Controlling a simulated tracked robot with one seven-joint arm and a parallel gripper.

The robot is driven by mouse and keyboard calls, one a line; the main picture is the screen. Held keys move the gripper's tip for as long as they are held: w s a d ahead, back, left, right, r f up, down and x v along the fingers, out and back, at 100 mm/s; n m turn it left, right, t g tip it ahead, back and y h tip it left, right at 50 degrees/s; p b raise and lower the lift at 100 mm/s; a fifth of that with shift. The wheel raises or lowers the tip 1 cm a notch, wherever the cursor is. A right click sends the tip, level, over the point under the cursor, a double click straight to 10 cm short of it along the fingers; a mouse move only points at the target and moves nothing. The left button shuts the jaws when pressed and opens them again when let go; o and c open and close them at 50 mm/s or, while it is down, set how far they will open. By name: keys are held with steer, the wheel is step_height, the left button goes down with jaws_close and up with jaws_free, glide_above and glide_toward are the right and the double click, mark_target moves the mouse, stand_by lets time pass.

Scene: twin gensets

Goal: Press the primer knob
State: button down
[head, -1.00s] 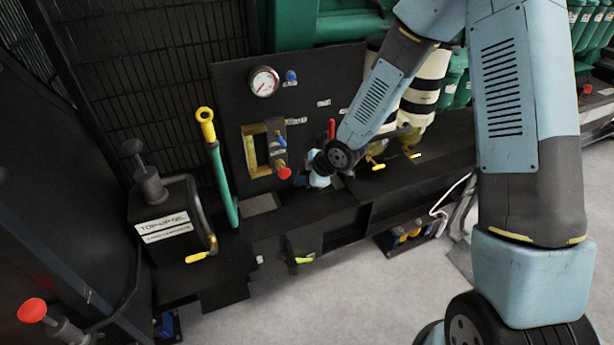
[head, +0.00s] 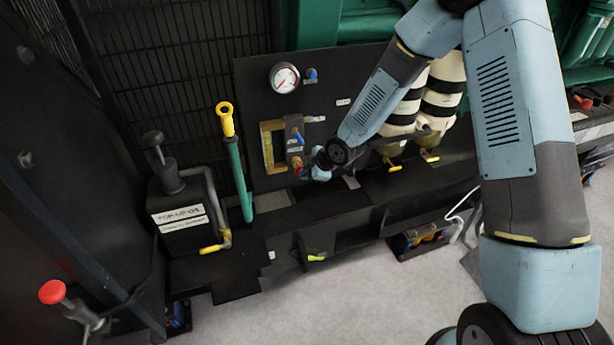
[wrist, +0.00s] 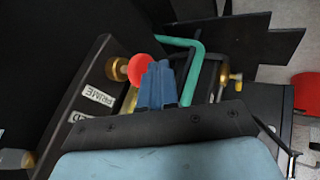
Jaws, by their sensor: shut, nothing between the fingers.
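The primer knob (wrist: 140,68) is a round red knob on a brass stem, beside a "PRIME" label (wrist: 97,95) in the wrist view. In the head view a small red part of the knob (head: 297,167) shows at the lower part of the black panel, partly hidden by my gripper. My gripper (wrist: 160,66) is shut and empty, its blue fingertips close together. The fingertips overlap the knob's right edge in the wrist view; I cannot tell whether they touch it.
A pressure gauge (head: 284,78) and blue knobs sit on the panel. A green lever with a yellow grip (head: 226,118) stands left of it, next to a black top-up tank (head: 183,216). Another red knob (head: 52,292) is at lower left.

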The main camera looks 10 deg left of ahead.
steer(key=shift+w+a, duration=0.35)
steer(key=shift+w, duration=0.2)
steer(key=shift+w+a, duration=0.35)
steer(key=shift+w, duration=0.2)
steer(key=shift+r, duration=0.1)
steer(key=s+d+r, duration=0.6)
steer(key=d+r, duration=0.1)
steer(key=shift+d, duration=0.25)
steer(key=shift+s+r, duration=0.1)
stand_by(0.6)
